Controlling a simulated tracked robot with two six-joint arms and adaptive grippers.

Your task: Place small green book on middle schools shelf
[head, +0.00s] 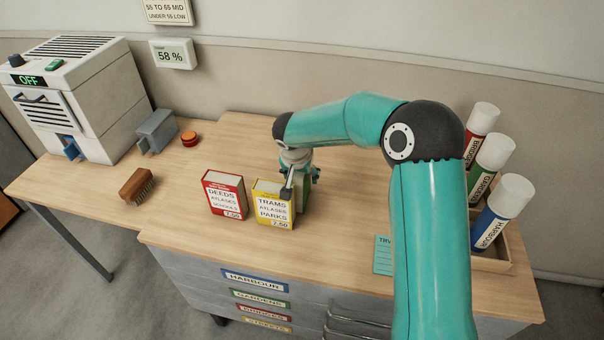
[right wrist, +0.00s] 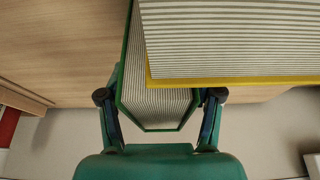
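The small green book (right wrist: 160,108) shows in the right wrist view as a green cover around striped pages. In the head view a narrow part of it (head: 302,198) shows behind the yellow book (head: 272,205), mostly hidden by the gripper. My right gripper (right wrist: 160,97) has one finger on each side of the green book, and both fingers appear to lie against its covers. In the head view my right gripper (head: 301,183) points down at it. I cannot tell whether the book touches the counter. My left gripper is not in view. No shelf shows.
A red book (head: 225,194) stands left of the yellow one, which is close beside the green book. Labelled tubes (head: 489,152) stand in a tray at right. A brush (head: 136,187), an orange-red round object (head: 189,138) and a grey machine (head: 75,95) are at left.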

